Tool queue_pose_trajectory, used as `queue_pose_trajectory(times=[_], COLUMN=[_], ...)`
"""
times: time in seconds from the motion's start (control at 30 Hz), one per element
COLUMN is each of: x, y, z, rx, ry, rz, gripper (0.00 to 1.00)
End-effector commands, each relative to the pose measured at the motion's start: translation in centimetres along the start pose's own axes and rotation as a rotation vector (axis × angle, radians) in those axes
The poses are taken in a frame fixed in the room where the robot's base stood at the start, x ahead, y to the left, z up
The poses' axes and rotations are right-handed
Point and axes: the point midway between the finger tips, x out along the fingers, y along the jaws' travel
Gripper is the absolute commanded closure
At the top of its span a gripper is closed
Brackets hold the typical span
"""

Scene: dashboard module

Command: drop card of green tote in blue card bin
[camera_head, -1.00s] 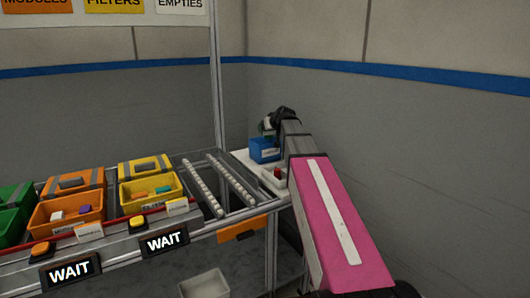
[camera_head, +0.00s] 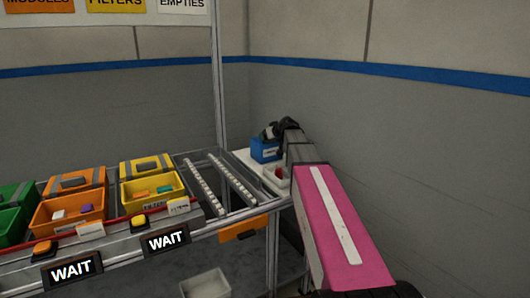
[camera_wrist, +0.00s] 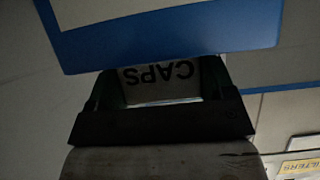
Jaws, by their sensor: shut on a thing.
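My gripper (camera_head: 268,133) is at the far end of my pink arm, just above the back of the blue card bin (camera_head: 264,152). In the wrist view my gripper (camera_wrist: 160,92) is shut on a pale card (camera_wrist: 160,82) whose word CAPS reads upside down. A blue-edged pale surface (camera_wrist: 170,48) fills the top of that view, close beyond the card; I cannot tell for sure that it is the bin. The card is hard to make out in the head view. The green tote (camera_head: 12,225) stands at the far left of the bench.
A white tray (camera_head: 278,180) with a red item is right in front of the blue bin. Orange (camera_head: 70,225) and yellow (camera_head: 150,200) totes stand left, beside roller rails (camera_head: 235,180). The grey wall is close behind and to the right.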

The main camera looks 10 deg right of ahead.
Motion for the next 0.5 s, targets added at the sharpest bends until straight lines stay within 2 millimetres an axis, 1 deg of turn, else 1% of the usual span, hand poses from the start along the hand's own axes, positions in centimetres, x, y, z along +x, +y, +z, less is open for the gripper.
queue_pose_trajectory(times=[0.1, 0.3, 0.33, 0.37, 0.4, 0.5], x=[0.19, 0.19, 0.19, 0.19, 0.19, 0.19], y=[-0.01, 0.0, 0.0, 0.0, 0.0, 0.03], z=[0.37, 0.36, 0.35, 0.35, 0.34, 0.34], rx=[0.0, 0.001, 0.001, 0.001, 0.001, 0.0], ry=[0.0, 0.0, 0.0, 0.0, 0.0, 0.0], rz=[0.0, 0.0, 0.0, 0.0, 0.0, 0.001], gripper=[0.47, 0.47, 0.14, 0.05, 0.0, 0.0])
